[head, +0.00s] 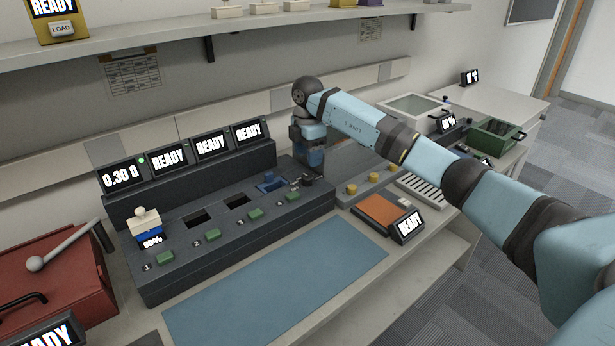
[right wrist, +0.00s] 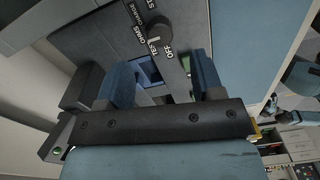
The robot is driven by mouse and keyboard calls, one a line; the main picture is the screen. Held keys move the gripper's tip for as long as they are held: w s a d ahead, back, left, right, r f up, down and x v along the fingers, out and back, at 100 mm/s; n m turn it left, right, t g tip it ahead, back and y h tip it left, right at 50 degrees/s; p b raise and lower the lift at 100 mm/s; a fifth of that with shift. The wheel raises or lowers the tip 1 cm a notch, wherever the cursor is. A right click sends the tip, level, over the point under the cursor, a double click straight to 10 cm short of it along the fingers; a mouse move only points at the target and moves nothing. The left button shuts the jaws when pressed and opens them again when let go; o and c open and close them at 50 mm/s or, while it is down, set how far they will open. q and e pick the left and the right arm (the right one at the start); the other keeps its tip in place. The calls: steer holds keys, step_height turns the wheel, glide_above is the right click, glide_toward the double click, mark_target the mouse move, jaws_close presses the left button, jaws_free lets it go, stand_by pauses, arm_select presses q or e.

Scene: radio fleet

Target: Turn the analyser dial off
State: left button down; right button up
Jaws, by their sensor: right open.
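The analyser (head: 215,235) is a long dark console on the bench with a row of screens along its back. The dial (right wrist: 158,28) is a round dark knob in the right wrist view, ringed by white lettering that includes OFF and TEST. My right gripper (head: 309,168) hangs over the right end of the analyser and largely hides the dial in the head view. In the right wrist view the gripper (right wrist: 163,78) is open and empty, its blue fingers apart, with the dial beyond their tips. My left gripper is not in view.
A blue mat (head: 275,283) lies clear in front. A red case (head: 60,285) is at left, an orange-topped device (head: 380,212) at right. A shelf (head: 180,45) runs above.

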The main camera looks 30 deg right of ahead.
mark_target(308, 176)
step_height(308, 176, down, 7)
steer(key=shift+f, duration=0.1)
stand_by(0.3)
steer(key=c, duration=0.9)
